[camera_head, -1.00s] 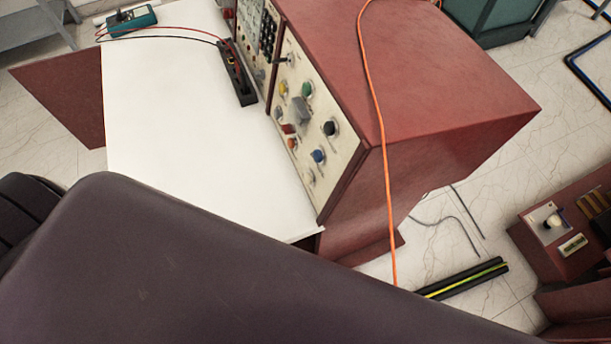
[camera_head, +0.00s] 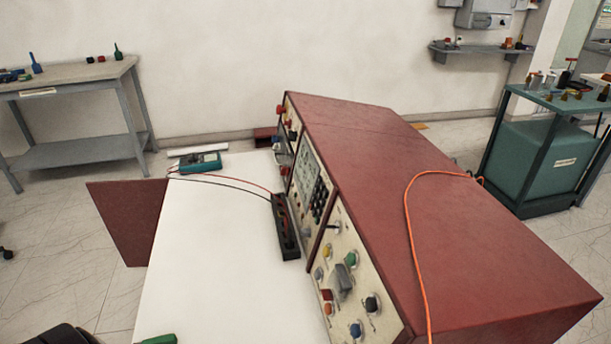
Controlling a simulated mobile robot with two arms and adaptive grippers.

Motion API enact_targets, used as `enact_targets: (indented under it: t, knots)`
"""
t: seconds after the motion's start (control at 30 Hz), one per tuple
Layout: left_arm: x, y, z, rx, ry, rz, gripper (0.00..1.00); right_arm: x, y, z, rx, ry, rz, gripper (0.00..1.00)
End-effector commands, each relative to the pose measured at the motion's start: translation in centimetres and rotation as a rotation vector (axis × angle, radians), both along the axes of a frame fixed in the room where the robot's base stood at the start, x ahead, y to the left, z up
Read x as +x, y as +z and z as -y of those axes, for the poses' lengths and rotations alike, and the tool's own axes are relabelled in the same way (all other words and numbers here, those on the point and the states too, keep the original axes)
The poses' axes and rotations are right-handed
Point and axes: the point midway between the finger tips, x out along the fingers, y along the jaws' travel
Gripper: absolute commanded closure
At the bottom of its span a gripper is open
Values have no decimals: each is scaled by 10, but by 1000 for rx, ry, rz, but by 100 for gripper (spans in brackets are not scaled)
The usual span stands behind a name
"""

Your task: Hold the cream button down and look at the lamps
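The red cabinet (camera_head: 480,230) stands right of centre, with a cream control panel (camera_head: 345,285) facing left. The panel carries a green knob (camera_head: 351,259), a black knob (camera_head: 371,303), a blue knob (camera_head: 355,330), a red one (camera_head: 326,294) and a small pale one (camera_head: 319,273). I cannot tell which of these, if any, is the cream button, and the panel's lower end is cut off by the frame. A farther panel section (camera_head: 312,185) has a pale display and dark keys. I cannot make out which parts are lamps or whether any is lit. Neither gripper is in view.
A white tabletop (camera_head: 215,250) lies left of the panel, mostly clear. It holds a teal meter (camera_head: 200,163) with red and black leads and a black holder (camera_head: 286,228). An orange cable (camera_head: 415,240) crosses the cabinet top. A teal cart (camera_head: 540,150) stands right.

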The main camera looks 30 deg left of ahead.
Motion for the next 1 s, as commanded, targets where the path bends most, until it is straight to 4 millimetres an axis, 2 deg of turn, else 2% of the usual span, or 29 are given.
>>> enact_targets:
  t: [0.03,0.2,1.0]
  knots:
    - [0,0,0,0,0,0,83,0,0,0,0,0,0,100]
    - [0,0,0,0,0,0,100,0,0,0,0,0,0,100]
    - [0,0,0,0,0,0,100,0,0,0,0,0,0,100]
